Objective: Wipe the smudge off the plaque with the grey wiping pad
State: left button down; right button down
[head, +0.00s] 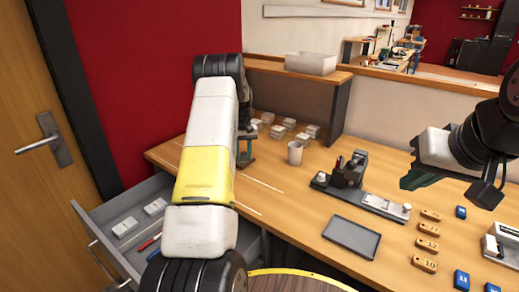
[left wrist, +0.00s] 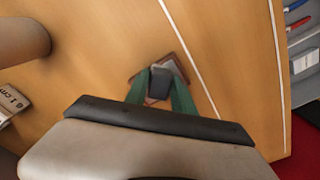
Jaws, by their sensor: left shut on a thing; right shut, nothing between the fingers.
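My left gripper (head: 245,148) is low over the table, left of the white mug (head: 295,153). In the left wrist view, its green fingers (left wrist: 160,88) are shut on the grey wiping pad (left wrist: 160,82). The pad is over the plaque (left wrist: 182,62), a small reddish-brown plate whose edges show around the pad. I cannot tell whether the pad presses on it. The smudge is not visible; pad and fingers cover much of the plaque. My right gripper (head: 418,179) is shut and empty, raised above the right side of the table.
A grey tray (head: 351,238), a dark device on a rail (head: 350,172), numbered wooden tags (head: 427,246) and blue tags (head: 461,280) lie to the right. An open drawer (head: 125,222) juts out at left.

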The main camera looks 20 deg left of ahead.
pick_arm(q)
jog(key=shift+s+a, duration=0.2)
jog(key=shift+s, duration=0.4)
jog(key=shift+s+a, duration=0.15)
jog(key=shift+s, duration=0.4)
jog(key=shift+w+a, duration=0.3)
jog(key=shift+a, duration=0.5)
jog(key=shift+w+d, duration=0.3)
jog(key=shift+w, duration=0.65)
jog(key=shift+w+d, duration=0.3)
jog(key=shift+w, duration=0.65)
jog(key=shift+w+d, duration=0.3)
jog(key=shift+w, duration=0.65)
jog(key=shift+f, duration=0.1)
jog(key=shift+s+a, duration=0.3)
jog(key=shift+s, duration=0.65)
jog(key=shift+s+a, duration=0.3)
jog(key=shift+s, duration=0.65)
jog(key=shift+s+a, duration=0.3)
jog(key=shift+s, duration=0.65)
jog(key=shift+r, duration=3.1)
jog(key=shift+r, duration=0.1)
